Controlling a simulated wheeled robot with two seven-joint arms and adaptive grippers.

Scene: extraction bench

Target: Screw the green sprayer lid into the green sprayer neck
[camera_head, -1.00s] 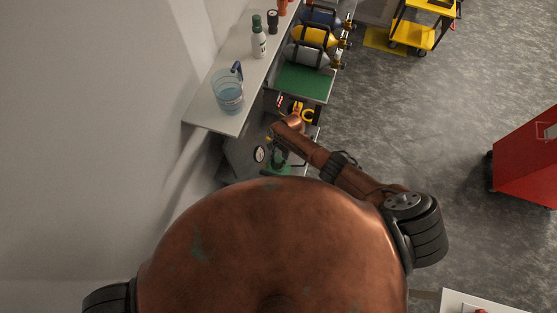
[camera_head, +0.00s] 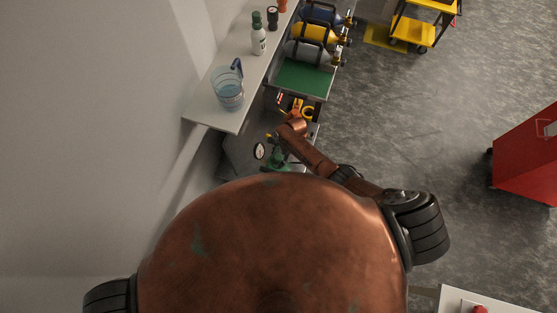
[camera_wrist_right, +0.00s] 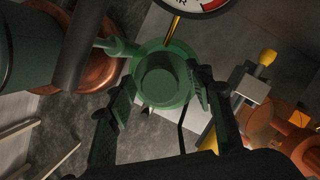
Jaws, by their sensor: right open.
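The green sprayer (camera_head: 281,163) stands on the lower bench in the head view, partly hidden by my own body and right arm. In the right wrist view, a round green cap-like piece (camera_wrist_right: 161,77) sits on the sprayer's wider green top (camera_wrist_right: 178,52); I take it for the lid at the neck. I cannot tell how deep it sits. My right gripper (camera_wrist_right: 160,88) is open, with one finger on each side of this piece. Whether the fingers touch it is unclear. In the head view that gripper is too small and covered to make out. My left gripper is in neither view.
A dial gauge (camera_head: 259,150) is close to the sprayer; a gauge also shows in the wrist view (camera_wrist_right: 204,4). A shelf (camera_head: 205,112) holds a blue-tinted beaker (camera_head: 228,97) and bottles. A green mat (camera_head: 302,79) lies beyond the arm.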

